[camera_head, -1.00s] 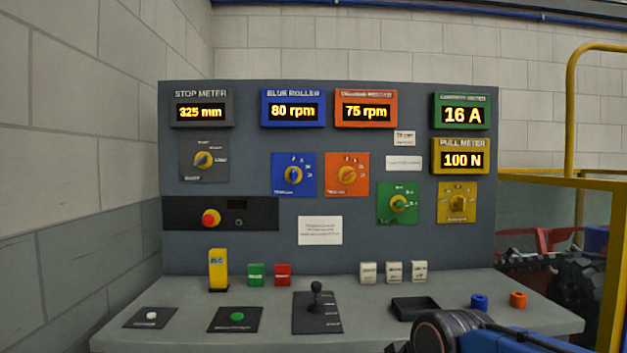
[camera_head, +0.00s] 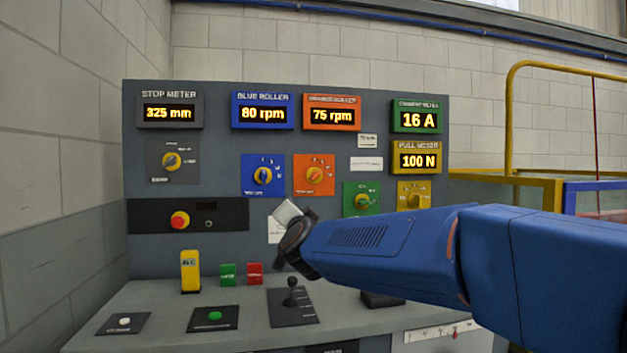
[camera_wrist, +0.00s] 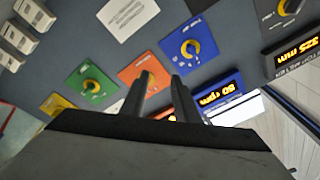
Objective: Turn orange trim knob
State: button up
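The orange trim knob (camera_head: 315,175) sits on a square orange plate on the upright grey console, below the orange meter reading 75 rpm. In the wrist view its orange plate (camera_wrist: 137,66) is partly covered by my left finger, and the knob shows only in part. My gripper (camera_wrist: 161,77) has its two fingers apart with nothing visible between them. In that view the fingertips overlap the orange plate and its right edge, and I cannot tell how far they are from the knob. In the head view my wrist is below and left of the knob; the fingers are not clear.
The blue knob (camera_head: 263,176) is just left of the orange one. The green knob (camera_head: 362,202) and yellow knob (camera_head: 414,200) are lower right. A red stop button (camera_head: 180,220) is lower left. A joystick (camera_head: 291,292) stands on the desk below my wrist.

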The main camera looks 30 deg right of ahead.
jog(key=w+d+r+m+g+h, duration=0.1)
jog(key=d+r+m+h, duration=0.2)
jog(key=d+m+h, duration=0.2)
send_near(316, 177)
jog(key=x, duration=0.9)
grip_shut()
